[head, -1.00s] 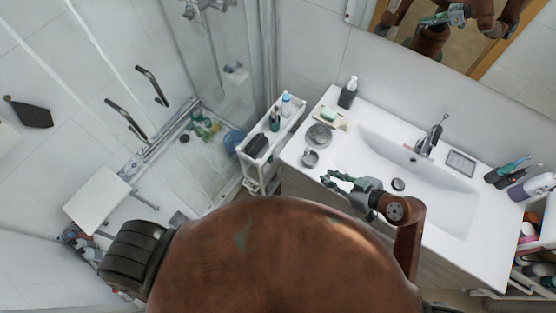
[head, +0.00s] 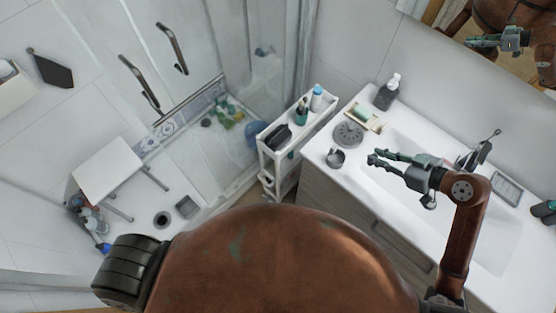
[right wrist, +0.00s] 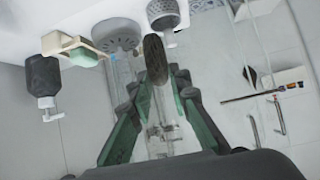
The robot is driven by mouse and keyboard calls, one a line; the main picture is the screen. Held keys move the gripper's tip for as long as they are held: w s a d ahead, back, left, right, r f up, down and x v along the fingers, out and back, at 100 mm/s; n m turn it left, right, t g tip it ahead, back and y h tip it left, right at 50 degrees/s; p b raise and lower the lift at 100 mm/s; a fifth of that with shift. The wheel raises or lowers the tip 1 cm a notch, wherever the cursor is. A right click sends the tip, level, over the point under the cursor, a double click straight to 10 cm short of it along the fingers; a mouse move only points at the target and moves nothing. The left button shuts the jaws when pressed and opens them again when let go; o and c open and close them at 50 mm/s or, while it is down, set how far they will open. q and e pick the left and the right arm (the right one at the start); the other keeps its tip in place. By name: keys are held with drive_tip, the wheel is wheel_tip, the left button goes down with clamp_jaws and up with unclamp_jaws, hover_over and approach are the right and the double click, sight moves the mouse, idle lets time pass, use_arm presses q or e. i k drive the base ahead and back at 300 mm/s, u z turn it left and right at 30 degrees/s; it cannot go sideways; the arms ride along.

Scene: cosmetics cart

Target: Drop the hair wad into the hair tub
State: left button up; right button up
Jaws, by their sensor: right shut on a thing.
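My right gripper (head: 374,158) is above the front left part of the white sink counter. In the right wrist view its fingers (right wrist: 159,78) are closed on a dark, fuzzy, oval piece, the hair wad (right wrist: 154,58), which sticks out past the fingertips. In the head view the wad is too small to make out. A small round grey cup (head: 336,158), perhaps the hair tub, stands on the counter's left end, left of the gripper and apart from it; it also shows at the top of the right wrist view (right wrist: 163,12). My left gripper is not in view.
A round grey strainer-like piece (head: 348,134), a soap dish with green soap (head: 364,117) and a dark pump bottle (head: 387,92) stand behind the cup. A white cart (head: 268,140) with bottles stands left of the counter. The faucet (head: 478,152) is to the right.

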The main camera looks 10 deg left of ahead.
sight(191, 203)
drive_tip(key=u, duration=1.7)
